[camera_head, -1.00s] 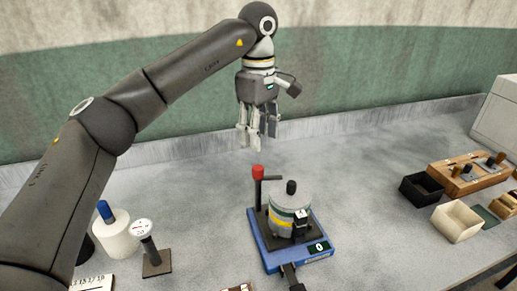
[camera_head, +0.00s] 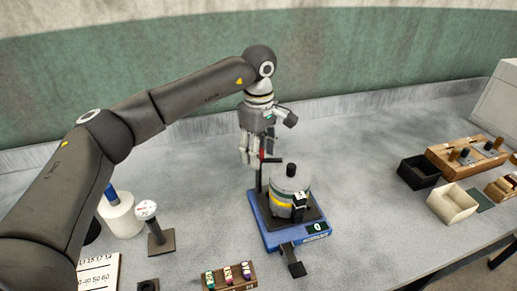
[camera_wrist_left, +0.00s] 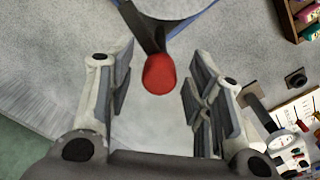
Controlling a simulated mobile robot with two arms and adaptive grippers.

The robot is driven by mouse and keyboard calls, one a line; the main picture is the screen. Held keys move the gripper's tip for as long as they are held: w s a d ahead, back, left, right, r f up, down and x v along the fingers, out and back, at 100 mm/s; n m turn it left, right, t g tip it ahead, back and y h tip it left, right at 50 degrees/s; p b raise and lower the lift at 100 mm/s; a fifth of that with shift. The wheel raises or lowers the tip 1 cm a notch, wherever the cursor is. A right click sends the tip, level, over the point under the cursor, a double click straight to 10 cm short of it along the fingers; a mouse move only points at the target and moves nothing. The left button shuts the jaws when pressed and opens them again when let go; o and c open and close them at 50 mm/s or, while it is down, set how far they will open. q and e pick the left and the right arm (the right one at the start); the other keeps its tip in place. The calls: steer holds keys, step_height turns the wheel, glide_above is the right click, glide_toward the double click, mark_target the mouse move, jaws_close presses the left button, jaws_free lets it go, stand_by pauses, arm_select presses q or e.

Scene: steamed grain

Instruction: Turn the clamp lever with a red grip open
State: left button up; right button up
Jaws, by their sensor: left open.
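The clamp lever's red grip shows between my left gripper's fingers in the left wrist view (camera_wrist_left: 160,74). Its dark arm (camera_wrist_left: 143,27) runs up from the grip toward the grey pot. In the head view the lever stands at the back left of the blue base (camera_head: 262,222), beside the grey pot with a yellow band (camera_head: 290,184). The grip is mostly hidden there behind the fingers. My left gripper (camera_head: 250,160) is open and points down around the grip, with a gap on both sides. My right gripper is not in view.
A white cylinder with a blue knob (camera_head: 119,215) and a dial gauge on a stand (camera_head: 146,211) are at the left. A rack of small vials (camera_head: 229,276) is in front. A black box (camera_head: 419,172) and a cream box (camera_head: 452,204) are at the right.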

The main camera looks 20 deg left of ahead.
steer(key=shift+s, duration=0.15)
arm_select(q)
steer(key=c, duration=1)
steer(key=shift+c, duration=0.2)
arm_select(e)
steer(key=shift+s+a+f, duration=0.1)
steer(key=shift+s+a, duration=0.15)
